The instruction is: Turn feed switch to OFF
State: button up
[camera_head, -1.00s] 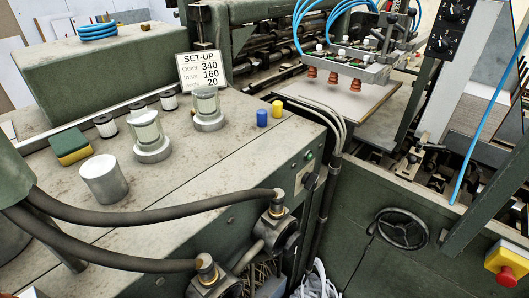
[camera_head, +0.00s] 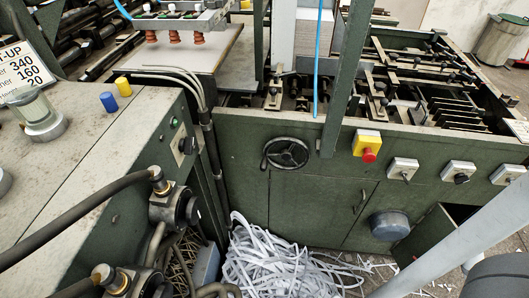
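Three pale switch plates with dark knobs or levers sit in a row on the green front panel: a left switch (camera_head: 402,170), a middle switch (camera_head: 458,172) and a right switch (camera_head: 507,174). Another dark switch (camera_head: 187,145) is on the end of the left cabinet, below a green button (camera_head: 175,122). Labels are too small to read, so I cannot tell which is the feed switch or its setting. My gripper is not in view. A pale grey tube, which looks like my arm, crosses the lower right.
A yellow box with a red button (camera_head: 368,146) and a black handwheel (camera_head: 286,153) are on the same panel. Black hoses (camera_head: 90,205) cross the lower left. Shredded paper strips (camera_head: 270,260) heap on the floor. A dark cabinet door (camera_head: 425,235) stands open at lower right.

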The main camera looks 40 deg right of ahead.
aim_at(461, 177)
jog(key=z, duration=2.15)
